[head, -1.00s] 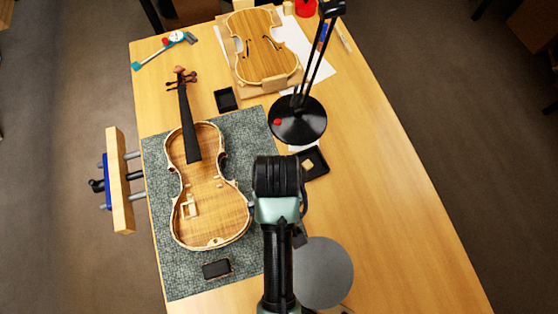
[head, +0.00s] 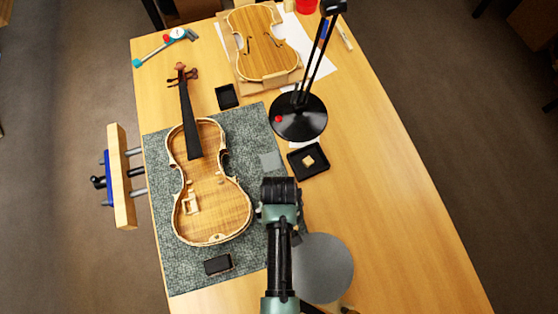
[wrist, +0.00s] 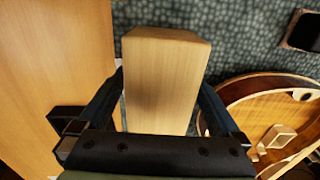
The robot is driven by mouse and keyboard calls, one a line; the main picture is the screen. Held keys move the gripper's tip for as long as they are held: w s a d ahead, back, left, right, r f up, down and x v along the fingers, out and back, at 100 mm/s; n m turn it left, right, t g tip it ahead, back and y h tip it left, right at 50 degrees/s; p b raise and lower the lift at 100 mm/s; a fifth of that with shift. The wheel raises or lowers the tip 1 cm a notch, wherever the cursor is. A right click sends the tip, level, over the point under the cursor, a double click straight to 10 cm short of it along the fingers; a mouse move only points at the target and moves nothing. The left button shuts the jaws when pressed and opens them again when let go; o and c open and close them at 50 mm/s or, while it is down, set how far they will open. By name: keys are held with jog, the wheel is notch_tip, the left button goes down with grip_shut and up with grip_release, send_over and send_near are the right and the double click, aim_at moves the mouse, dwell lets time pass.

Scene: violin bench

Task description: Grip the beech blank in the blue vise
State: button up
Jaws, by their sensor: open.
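The beech blank (wrist: 165,70) is a pale wooden block in the wrist view, lying between the two fingers of my gripper (wrist: 163,105). The gripper is open, with a finger on either side of the block; I cannot tell whether either touches it. In the head view my gripper (head: 281,190) is over the right edge of the green mat, and it hides the blank. The blue vise (head: 106,180) is at the bench's left edge. Its wooden jaw (head: 123,175) stands apart from the bench, with a gap crossed by metal rods.
An open violin body (head: 210,195) lies on the green mat (head: 190,280), left of my gripper. A black tray (head: 308,161) and a black lamp base (head: 298,118) are above it. A grey disc (head: 322,268) is at lower right. The bench's right side is clear.

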jog(key=shift+f, duration=0.15)
jog(key=c, duration=1.4)
jog(key=shift+c, duration=0.9)
